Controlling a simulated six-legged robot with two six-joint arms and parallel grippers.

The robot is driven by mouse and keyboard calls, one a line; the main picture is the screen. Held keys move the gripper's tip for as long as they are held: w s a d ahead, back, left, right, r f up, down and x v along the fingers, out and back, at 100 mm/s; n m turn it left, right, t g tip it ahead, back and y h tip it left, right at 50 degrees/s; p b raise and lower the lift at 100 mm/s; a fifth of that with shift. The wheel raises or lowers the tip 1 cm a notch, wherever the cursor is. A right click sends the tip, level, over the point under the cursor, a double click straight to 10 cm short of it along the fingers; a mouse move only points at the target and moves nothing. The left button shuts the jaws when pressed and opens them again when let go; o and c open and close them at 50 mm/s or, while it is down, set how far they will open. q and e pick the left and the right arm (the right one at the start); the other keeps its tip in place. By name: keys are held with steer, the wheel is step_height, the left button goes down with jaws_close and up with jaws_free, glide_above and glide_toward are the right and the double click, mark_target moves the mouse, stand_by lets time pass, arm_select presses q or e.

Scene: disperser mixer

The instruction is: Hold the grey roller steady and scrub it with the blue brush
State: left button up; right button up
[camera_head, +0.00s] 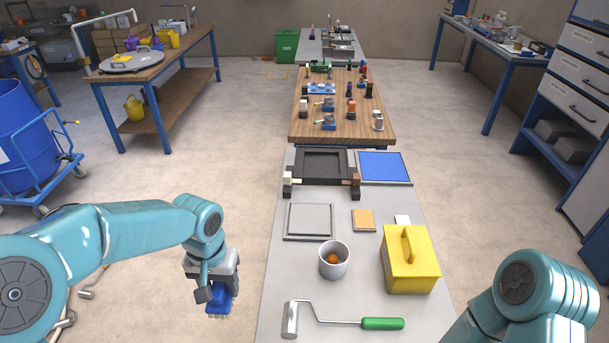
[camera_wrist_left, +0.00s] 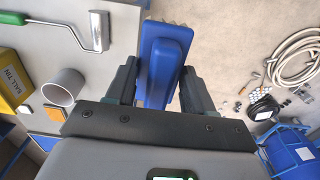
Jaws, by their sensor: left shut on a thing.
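The grey roller (camera_head: 292,318) lies on the near end of the grey table, its bent metal rod running right to a green handle (camera_head: 383,323). The roller (camera_wrist_left: 99,31) also shows at the upper left of the left wrist view. My left gripper (camera_head: 215,287) is shut on the blue brush (camera_head: 219,303), off the left side of the table, with the pale bristles facing down. In the left wrist view the brush (camera_wrist_left: 164,60) sits between the two dark fingers. My right arm shows at the lower right of the head view, but its gripper is out of the picture.
A white cup (camera_head: 334,260) with an orange thing in it stands behind the roller. A yellow box with a handle (camera_head: 411,270) stands to its right. A grey framed tray (camera_head: 309,221) and an orange block (camera_head: 363,219) lie farther back. The floor left of the table is open.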

arm_select(q)
steer(key=shift+w, duration=0.1)
steer(key=shift+w+f, duration=0.15)
steer(key=shift+w+n, duration=0.1)
steer(key=shift+n, duration=0.2)
steer(key=shift+w+d+r+n, duration=0.2)
steer(key=shift+w+d, duration=0.1)
steer(key=shift+w, duration=0.35)
steer(key=shift+w+d+r+n, duration=0.1)
steer(key=shift+w+d+n, duration=0.15)
steer(key=shift+w, duration=0.35)
steer(key=shift+m, duration=0.75)
steer(key=w+d+f, duration=0.1)
steer(key=d+f, duration=0.2)
steer(key=d, duration=0.1)
steer(key=w+d+f, duration=0.1)
steer(key=d+f, duration=0.2)
steer(key=w+d+f, duration=0.1)
steer(key=d+f, duration=0.3)
steer(key=shift+d+f, duration=0.1)
steer(key=shift+d, duration=0.2)
steer(key=shift+f, duration=0.7)
